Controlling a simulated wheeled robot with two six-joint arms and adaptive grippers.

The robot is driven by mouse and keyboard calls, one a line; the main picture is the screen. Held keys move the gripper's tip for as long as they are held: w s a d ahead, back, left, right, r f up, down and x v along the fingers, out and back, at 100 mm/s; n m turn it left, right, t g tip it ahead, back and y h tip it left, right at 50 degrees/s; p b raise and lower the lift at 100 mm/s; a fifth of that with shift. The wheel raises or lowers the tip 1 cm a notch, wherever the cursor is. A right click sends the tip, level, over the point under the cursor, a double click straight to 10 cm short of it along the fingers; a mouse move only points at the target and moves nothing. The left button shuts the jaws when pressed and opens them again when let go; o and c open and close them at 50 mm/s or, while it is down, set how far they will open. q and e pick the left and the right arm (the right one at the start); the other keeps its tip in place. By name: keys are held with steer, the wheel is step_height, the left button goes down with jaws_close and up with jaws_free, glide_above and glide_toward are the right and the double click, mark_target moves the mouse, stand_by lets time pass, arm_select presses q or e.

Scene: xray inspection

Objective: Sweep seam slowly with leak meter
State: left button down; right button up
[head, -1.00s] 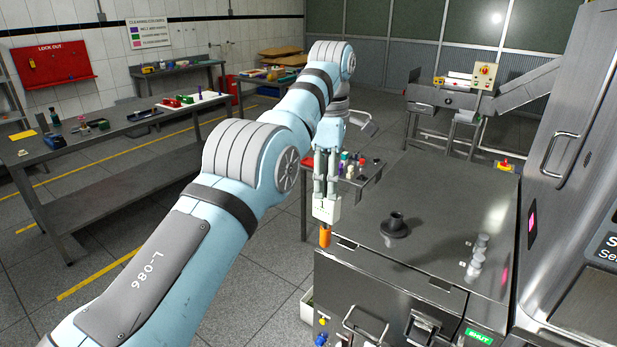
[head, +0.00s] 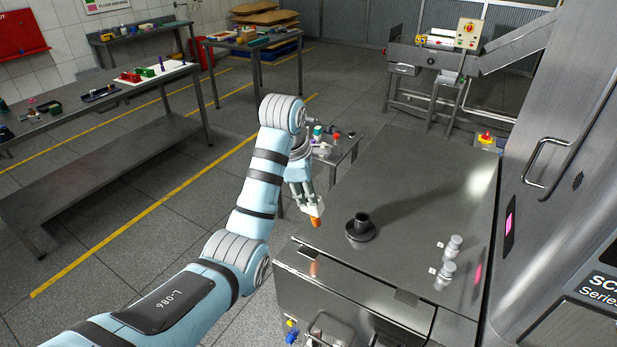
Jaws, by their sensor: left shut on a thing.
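My left gripper (head: 309,203) is shut on the leak meter (head: 315,211), a small white device with an orange tip pointing down. The tip is just above the steel cabinet's top near its left front edge, and a faint orange reflection shows below it. I cannot tell whether the tip touches the metal. The seam (head: 340,263) seems to be the line along the front edge of the cabinet top (head: 415,210). My right gripper is not in view.
A black flanged port (head: 361,228) stands on the cabinet top, right of the meter. A tall steel machine (head: 560,180) borders the right side. A small side table (head: 335,150) with bottles is behind my arm.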

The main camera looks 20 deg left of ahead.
arm_select(q)
step_height(320, 180, down, 4)
steer(key=shift+w+r, duration=0.1)
steer(key=shift+r, duration=0.05)
steer(key=shift+s+d+f, duration=0.45)
steer(key=shift+d+f, duration=0.2)
steer(key=shift+d, duration=0.2)
steer(key=shift+s+d+f, duration=0.4)
steer(key=shift+d+f, duration=0.25)
steer(key=shift+d, duration=0.15)
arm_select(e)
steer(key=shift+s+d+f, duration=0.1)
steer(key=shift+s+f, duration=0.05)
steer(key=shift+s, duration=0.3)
